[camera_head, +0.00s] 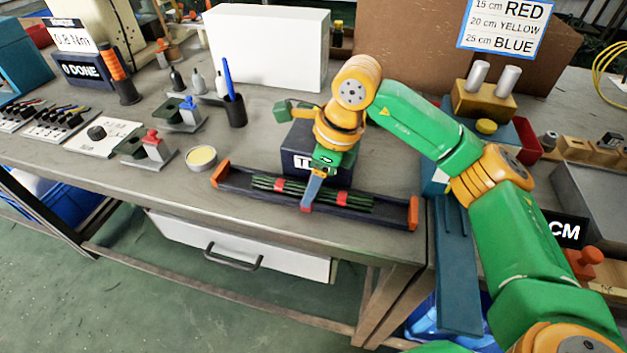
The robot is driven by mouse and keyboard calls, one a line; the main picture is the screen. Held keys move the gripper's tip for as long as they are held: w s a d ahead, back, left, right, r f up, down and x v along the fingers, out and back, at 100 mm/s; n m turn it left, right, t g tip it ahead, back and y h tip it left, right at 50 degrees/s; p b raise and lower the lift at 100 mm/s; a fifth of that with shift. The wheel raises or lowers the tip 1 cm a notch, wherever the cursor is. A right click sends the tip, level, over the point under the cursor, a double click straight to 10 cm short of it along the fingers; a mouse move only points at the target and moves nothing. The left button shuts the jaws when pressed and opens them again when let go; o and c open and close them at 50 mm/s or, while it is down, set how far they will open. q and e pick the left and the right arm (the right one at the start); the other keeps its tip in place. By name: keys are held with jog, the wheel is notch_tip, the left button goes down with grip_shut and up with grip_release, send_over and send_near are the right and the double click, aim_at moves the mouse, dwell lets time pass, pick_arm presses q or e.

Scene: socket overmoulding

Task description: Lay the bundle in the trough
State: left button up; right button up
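The bundle (264,183) is a set of long green strands with red bands around it. It lies lengthwise in the trough (236,188), a long dark channel with orange end pieces, at the front edge of the bench. My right gripper (308,201) reaches down from above onto the middle of the bundle. Its blue-grey finger with a red tip crosses the bundle and hides part of it. Only one finger shows clearly, so I cannot tell whether it grips the bundle. My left gripper is not in view.
A dark labelled block (295,160) stands behind the trough, partly hidden by my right arm. A tin (201,158) and a pen cup (235,110) stand to the left. A white box (265,47) is at the back.

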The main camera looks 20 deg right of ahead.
aim_at(324, 192)
jog(key=shift+w+d+r, duration=0.1)
jog(key=shift+w+r, duration=0.05)
jog(key=v, duration=0.7)
jog(key=shift+p, duration=0.3)
